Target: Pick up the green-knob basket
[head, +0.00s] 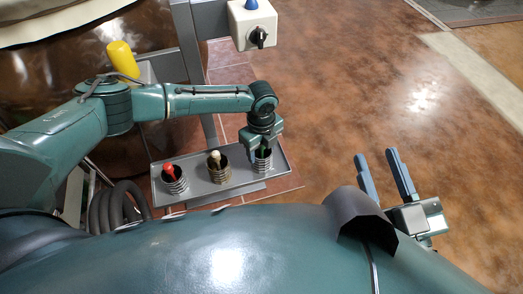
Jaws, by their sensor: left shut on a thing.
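My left gripper (262,148) points down over the right-hand jar (263,165) on the grey tray. It is shut on the green-knob basket, whose dark green part (264,154) barely shows between the fingers. The rest of that basket is hidden by the fingers and the jar wall, and I cannot tell whether it is raised. My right gripper (381,170) is at the right, away from the tray, with its two blue fingers apart and nothing between them.
The grey tray (212,198) also holds a jar with a red knob (169,170) and a jar with a cream knob (215,155). Behind stands a post with a switch box (252,25). A yellow cylinder (122,58) is behind my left arm. Open floor lies to the right.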

